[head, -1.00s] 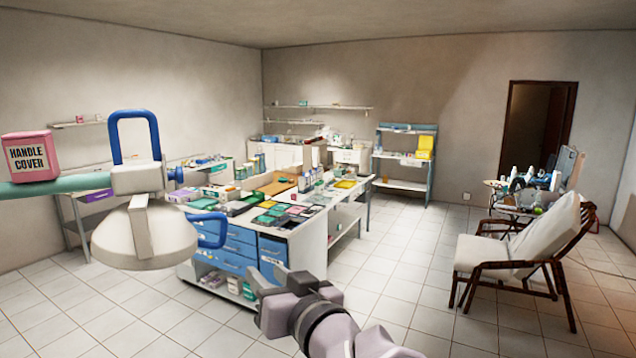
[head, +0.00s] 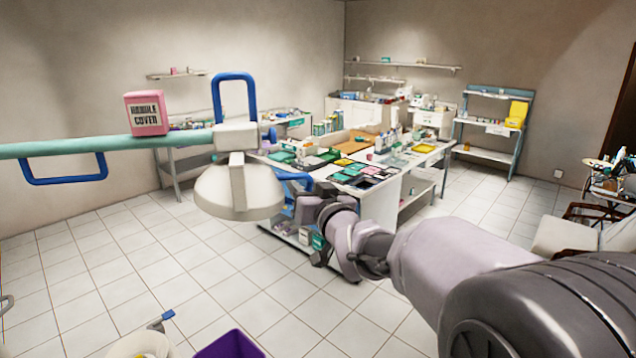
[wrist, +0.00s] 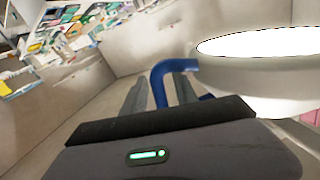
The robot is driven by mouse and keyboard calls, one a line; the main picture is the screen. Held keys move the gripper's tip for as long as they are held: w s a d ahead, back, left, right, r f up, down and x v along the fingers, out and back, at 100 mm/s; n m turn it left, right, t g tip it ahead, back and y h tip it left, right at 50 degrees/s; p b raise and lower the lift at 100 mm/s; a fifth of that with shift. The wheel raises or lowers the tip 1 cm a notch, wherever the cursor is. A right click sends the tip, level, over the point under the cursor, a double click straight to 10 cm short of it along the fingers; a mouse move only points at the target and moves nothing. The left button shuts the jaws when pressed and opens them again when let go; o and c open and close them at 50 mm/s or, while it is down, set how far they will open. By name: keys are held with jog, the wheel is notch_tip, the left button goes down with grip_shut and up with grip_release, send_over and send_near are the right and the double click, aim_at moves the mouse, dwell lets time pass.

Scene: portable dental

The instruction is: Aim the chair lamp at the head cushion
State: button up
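The chair lamp has a white dome (head: 240,192) hanging from a teal arm (head: 100,144) in the head view. Blue loop handles stand on its top (head: 235,95) and at its right side (head: 296,180). In the wrist view the lit lamp face (wrist: 260,42) is at the upper right. The side handle (wrist: 172,68) shows there between the spread fingers of my gripper (wrist: 162,92). In the head view my gripper (head: 314,212) is at the dome's right, close to that handle; contact cannot be told.
A pink handle cover box (head: 147,113) sits on the lamp arm. A cluttered worktable (head: 381,195) stands behind my gripper. A purple bin (head: 230,345) and a white bucket (head: 138,345) are at the bottom. Tiled floor is clear on the left.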

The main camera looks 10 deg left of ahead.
jog(key=shift+w+a, duration=0.15)
jog(key=shift+w, duration=0.05)
grip_shut()
jog(key=shift+r, duration=0.1)
dwell(1.3)
